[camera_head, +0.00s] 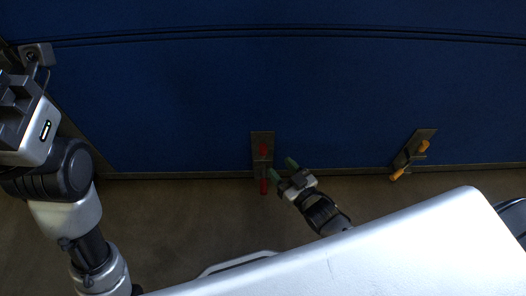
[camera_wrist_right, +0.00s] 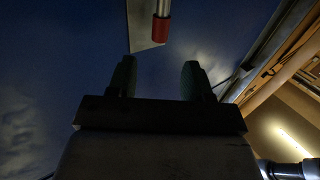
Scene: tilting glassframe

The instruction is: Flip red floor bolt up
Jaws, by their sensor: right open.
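The red floor bolt (camera_head: 264,186) is on a dark metal plate (camera_head: 262,137) at the bottom of the blue panel, with red parts at its upper and lower ends. In the right wrist view a red bolt end (camera_wrist_right: 161,29) shows beyond the fingertips, on a pale plate (camera_wrist_right: 140,25). My right gripper (camera_head: 283,170) is just right of the bolt, its green fingers apart and empty; the fingers also show in the wrist view (camera_wrist_right: 157,75). I see no contact with the bolt. My left arm is at the left edge; its gripper's fingers cannot be made out.
A yellow floor bolt (camera_head: 397,174) on its own plate (camera_head: 413,148) is farther right on the blue panel (camera_head: 180,100). The brown floor (camera_head: 180,220) in front of the panel is clear left of the red bolt.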

